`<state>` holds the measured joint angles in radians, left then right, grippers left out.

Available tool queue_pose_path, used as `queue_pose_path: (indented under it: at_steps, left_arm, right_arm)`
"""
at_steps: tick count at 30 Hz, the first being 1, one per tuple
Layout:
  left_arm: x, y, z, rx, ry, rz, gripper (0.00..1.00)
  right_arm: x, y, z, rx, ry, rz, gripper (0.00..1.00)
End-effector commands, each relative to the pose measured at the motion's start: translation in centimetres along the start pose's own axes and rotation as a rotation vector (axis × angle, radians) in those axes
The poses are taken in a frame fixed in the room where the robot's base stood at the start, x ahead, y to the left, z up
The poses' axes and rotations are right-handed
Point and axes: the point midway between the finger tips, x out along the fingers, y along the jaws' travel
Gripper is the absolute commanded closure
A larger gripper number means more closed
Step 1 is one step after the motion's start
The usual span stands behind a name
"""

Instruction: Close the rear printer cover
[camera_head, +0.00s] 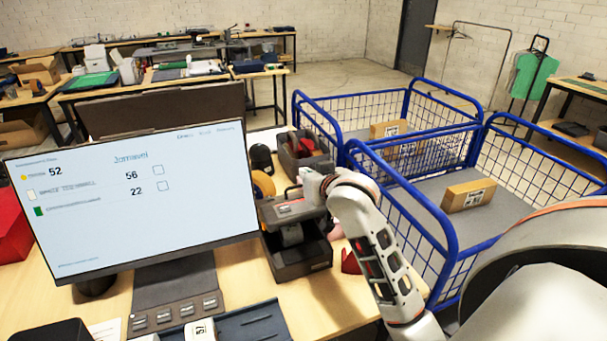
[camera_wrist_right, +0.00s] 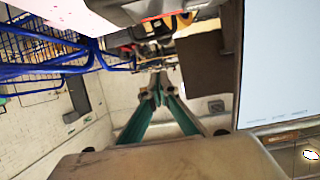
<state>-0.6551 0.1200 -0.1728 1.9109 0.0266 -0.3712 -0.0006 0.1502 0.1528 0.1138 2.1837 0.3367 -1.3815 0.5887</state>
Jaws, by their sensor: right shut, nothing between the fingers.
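The dark grey label printer (camera_head: 303,262) stands on the wooden table, just right of the monitor. My right gripper (camera_head: 308,183) is at the rear right top of the printer, partly hidden by my own wrist. I cannot tell whether it touches the cover. In the right wrist view the fingers (camera_wrist_right: 157,88) meet at the tips with nothing between them, and a grey body, probably the printer (camera_wrist_right: 125,10), is close above. My left gripper is out of view.
The large monitor (camera_head: 130,190) stands close at the left. A dark bin with red items (camera_head: 305,150) and a yellow tape roll (camera_head: 263,184) lie behind the printer. Blue wire carts (camera_head: 400,205) holding cardboard boxes stand at the right. A red object (camera_head: 350,263) lies near the table's right edge.

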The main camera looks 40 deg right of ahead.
Motion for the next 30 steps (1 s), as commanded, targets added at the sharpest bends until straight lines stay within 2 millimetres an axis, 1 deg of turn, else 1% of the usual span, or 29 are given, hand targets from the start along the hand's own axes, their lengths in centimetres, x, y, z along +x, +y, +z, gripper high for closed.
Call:
queue_pose_path:
  at_steps: [6,15,18,22,27,30]
  left_arm:
    - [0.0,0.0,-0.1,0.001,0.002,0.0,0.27]
    - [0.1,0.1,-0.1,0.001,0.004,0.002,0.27]
    - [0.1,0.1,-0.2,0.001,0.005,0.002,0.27]
    - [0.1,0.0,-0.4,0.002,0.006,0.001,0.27]
    - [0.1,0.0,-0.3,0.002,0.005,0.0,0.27]
    - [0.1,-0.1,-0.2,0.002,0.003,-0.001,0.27]
  right_arm:
    - [4.0,0.1,-0.1,-0.001,0.001,0.001,1.0]
    - [8.9,0.0,-0.2,0.002,0.003,-0.001,1.0]
    - [8.2,-0.1,1.5,0.001,0.0,-0.003,1.0]
    - [7.7,-0.1,2.8,0.001,0.001,-0.003,1.0]
    - [7.4,-0.1,3.6,0.002,0.002,-0.002,1.0]
    - [7.3,-0.1,3.7,0.002,0.003,-0.002,1.0]
